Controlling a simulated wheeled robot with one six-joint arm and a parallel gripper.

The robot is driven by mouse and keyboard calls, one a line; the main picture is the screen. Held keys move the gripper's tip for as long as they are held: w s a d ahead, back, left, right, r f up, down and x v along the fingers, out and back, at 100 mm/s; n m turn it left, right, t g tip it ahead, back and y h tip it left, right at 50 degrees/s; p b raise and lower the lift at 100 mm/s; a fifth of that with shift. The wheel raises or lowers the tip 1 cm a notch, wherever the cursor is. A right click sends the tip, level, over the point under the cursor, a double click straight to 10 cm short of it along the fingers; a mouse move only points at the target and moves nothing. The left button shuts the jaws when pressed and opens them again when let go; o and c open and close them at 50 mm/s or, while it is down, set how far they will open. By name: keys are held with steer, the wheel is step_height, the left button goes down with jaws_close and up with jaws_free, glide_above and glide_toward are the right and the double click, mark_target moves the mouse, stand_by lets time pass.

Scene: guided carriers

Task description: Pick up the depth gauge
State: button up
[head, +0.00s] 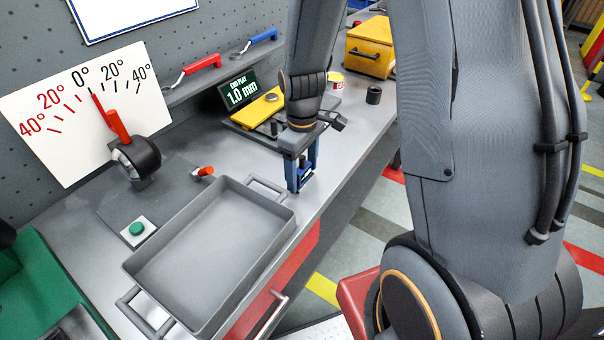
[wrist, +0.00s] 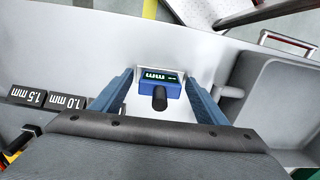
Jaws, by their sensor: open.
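The depth gauge (wrist: 160,82) has a blue body with a small lit display and a black round knob or stem. It sits at the bench's front part, over a pale metallic patch. My gripper (wrist: 158,88) is open, with one blue finger on each side of the gauge; gaps show between the fingers and its body. In the head view my gripper (head: 302,172) reaches down to the bench beyond the tray, and its fingers largely hide the gauge (head: 304,168). I cannot tell whether the fingertips touch the bench.
A grey handled tray (head: 205,255) lies close to the gripper; it also shows in the wrist view (wrist: 245,85). Blocks marked 1.5 mm (wrist: 27,96) and 1.0 mm (wrist: 68,102) stand opposite. A display reading 1.0 mm (head: 240,92) and a yellow box (head: 369,50) are further back.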

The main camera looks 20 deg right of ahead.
steer(key=c, duration=0.8)
steer(key=shift+r, duration=0.1)
